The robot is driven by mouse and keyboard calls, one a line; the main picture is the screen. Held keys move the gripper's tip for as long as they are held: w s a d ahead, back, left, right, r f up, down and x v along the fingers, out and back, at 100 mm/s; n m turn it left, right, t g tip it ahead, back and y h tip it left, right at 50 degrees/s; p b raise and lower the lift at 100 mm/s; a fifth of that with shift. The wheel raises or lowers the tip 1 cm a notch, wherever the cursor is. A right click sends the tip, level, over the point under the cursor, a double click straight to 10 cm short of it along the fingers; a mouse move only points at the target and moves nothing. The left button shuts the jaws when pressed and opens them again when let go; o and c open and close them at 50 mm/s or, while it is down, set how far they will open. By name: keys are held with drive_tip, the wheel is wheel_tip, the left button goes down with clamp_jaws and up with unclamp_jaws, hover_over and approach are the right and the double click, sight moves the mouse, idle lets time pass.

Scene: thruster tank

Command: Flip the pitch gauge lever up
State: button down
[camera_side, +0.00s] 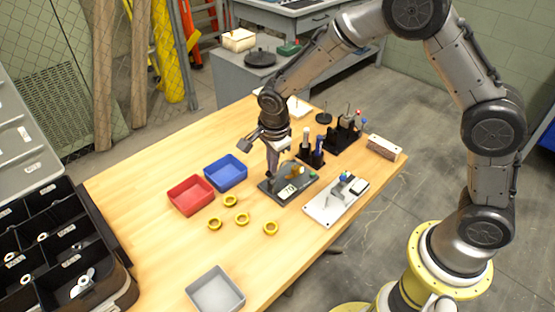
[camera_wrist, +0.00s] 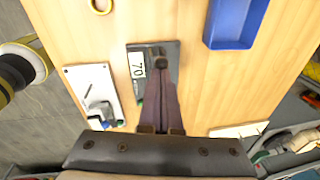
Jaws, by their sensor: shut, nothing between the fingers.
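The pitch gauge (camera_side: 300,180) is a dark plate on the wooden table with a raised grey part, a brass-coloured piece, a green knob and a white label. In the wrist view the gauge (camera_wrist: 133,52) shows its label reading 70. My gripper (camera_side: 271,176) points down at the left end of the gauge, its fingers shut and empty. In the wrist view the closed fingertips (camera_wrist: 160,63) lie over the gauge plate beside the label. Whether they touch it is unclear. The fingers cover part of the gauge, and I cannot make out the lever's position.
A white plate fixture (camera_side: 322,208) with a blue knob stands right of the gauge. Red (camera_side: 191,196) and blue (camera_side: 226,173) bins are to the left. Several yellow rings (camera_side: 242,218) lie in front. Black holders (camera_side: 311,158) with upright tools stand behind. A grey bin (camera_side: 215,290) is at the near edge.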

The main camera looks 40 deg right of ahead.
drive_tip(key=a, duration=0.1)
drive_tip(key=a+f, duration=0.1)
drive_tip(key=a, duration=0.2)
drive_tip(key=shift+f, duration=0.35)
drive_tip(key=shift+r, duration=0.85)
drive_tip(key=s+a+r, duration=0.2)
drive_tip(key=a+r, duration=0.6)
drive_tip(key=r, duration=0.2)
drive_tip(key=shift+r, duration=0.2)
